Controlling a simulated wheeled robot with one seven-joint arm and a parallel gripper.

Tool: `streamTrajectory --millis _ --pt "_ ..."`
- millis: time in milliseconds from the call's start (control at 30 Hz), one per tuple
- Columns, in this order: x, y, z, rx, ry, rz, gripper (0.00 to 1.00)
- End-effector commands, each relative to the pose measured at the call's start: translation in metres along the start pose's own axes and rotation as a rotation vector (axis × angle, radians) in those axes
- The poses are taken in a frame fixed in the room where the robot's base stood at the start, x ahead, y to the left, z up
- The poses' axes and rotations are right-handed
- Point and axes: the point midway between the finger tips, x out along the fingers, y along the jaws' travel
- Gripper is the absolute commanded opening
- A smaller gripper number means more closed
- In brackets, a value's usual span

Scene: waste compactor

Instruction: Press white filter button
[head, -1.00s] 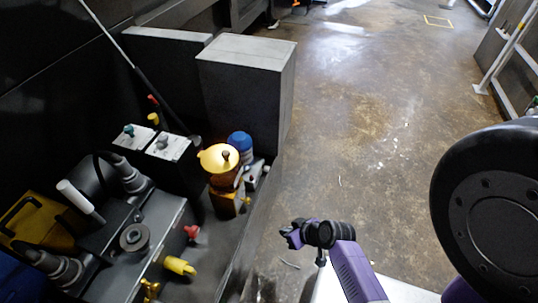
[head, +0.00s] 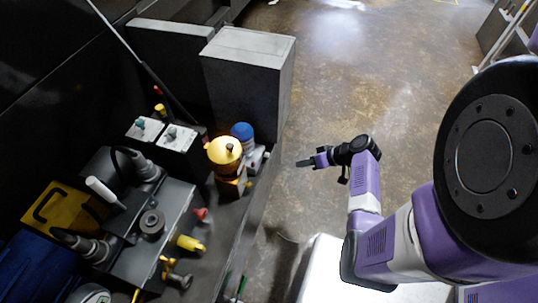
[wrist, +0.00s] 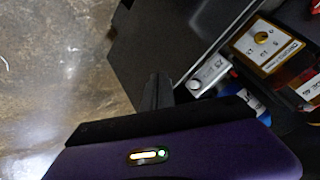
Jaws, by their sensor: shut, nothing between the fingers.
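My gripper (head: 304,163) is shut and empty, over the floor just right of the machinery bench, pointing left. Its dark fingers (wrist: 158,92) also show in the wrist view. Left of it in the head view stands a filter-like unit with a yellow top (head: 224,150), beside a blue cap (head: 242,131). A small pale grey-white fitting (head: 256,158) sits by the blue cap. It appears in the wrist view as a pale block with a round end (wrist: 208,75), right of my fingers and apart from them. I cannot tell for certain which part is the white filter button.
A tall grey box (head: 246,70) stands behind the units. The floor (head: 370,105) to the right is open.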

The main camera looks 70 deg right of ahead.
Motion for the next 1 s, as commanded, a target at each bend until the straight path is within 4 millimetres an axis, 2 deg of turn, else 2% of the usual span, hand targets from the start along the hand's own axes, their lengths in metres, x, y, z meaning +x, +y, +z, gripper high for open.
streamTrajectory --millis 600,1000 --pt "0.049 -0.036 -0.035 -0.002 -0.002 -0.001 0.0" --pt "0.06 -0.044 -0.044 -0.001 -0.001 0.0 0.0"
